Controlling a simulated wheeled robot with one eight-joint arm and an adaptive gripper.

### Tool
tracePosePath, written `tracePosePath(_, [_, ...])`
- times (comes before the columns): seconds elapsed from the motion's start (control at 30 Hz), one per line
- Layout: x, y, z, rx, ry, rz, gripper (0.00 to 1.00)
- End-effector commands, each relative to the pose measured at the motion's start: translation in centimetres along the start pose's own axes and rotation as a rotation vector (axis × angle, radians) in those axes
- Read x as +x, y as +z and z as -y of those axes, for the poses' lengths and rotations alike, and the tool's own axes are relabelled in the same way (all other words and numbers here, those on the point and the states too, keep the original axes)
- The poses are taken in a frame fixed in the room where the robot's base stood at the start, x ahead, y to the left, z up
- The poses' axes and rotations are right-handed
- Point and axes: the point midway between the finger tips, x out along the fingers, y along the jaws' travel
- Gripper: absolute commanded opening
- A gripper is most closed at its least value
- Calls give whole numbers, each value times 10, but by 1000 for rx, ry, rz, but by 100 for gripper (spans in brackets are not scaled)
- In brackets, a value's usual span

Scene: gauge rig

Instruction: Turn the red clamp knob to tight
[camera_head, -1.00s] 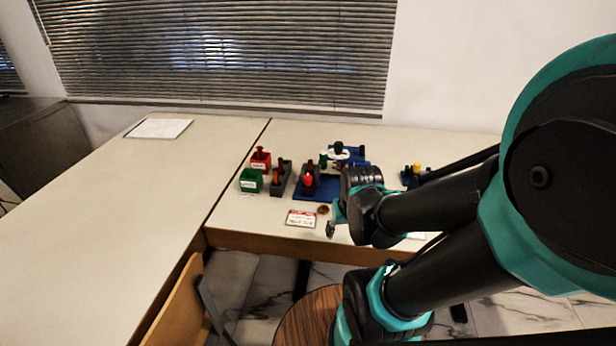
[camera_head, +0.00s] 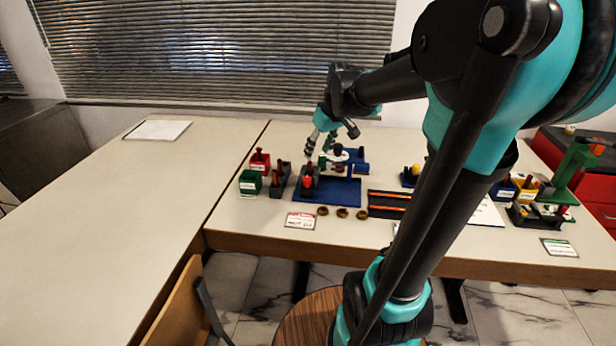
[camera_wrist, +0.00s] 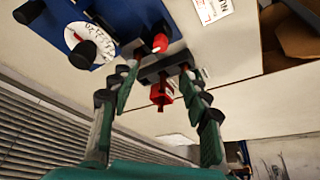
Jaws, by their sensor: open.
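A bright red knob (camera_head: 307,181) stands on a dark block at the left edge of a blue base (camera_head: 340,192). In the wrist view a red knob (camera_wrist: 160,42) shows beside the blue base (camera_wrist: 115,18), just above the fingertips in the picture. My gripper (camera_head: 318,150) is open and empty, pointing down above the back left of the rig. In the wrist view its two fingers (camera_wrist: 160,70) are spread, apart from the knob. A white round dial (camera_wrist: 92,40) with black knobs sits on the base. The knob's turn position is too small to tell.
A dark block with reddish pegs (camera_head: 280,180), a red box (camera_head: 260,161) and a green box (camera_head: 250,182) stand left of the rig. Brass rings (camera_head: 342,212) and a labelled card (camera_head: 300,220) lie in front.

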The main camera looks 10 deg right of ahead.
Motion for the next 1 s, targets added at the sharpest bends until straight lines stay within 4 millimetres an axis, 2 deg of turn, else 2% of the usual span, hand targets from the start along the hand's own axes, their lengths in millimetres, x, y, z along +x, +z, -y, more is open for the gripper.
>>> tracePosePath(0.2, [40, -1, 0, -1, 0, 0, 47])
tracePosePath(0.6, [105, 0, 0, 0, 0, 0, 47])
tracePosePath(0.8, [128, 0, 0, 1, 0, 0, 47])
tracePosePath(1.0, [139, 0, 0, 1, 0, 0, 47])
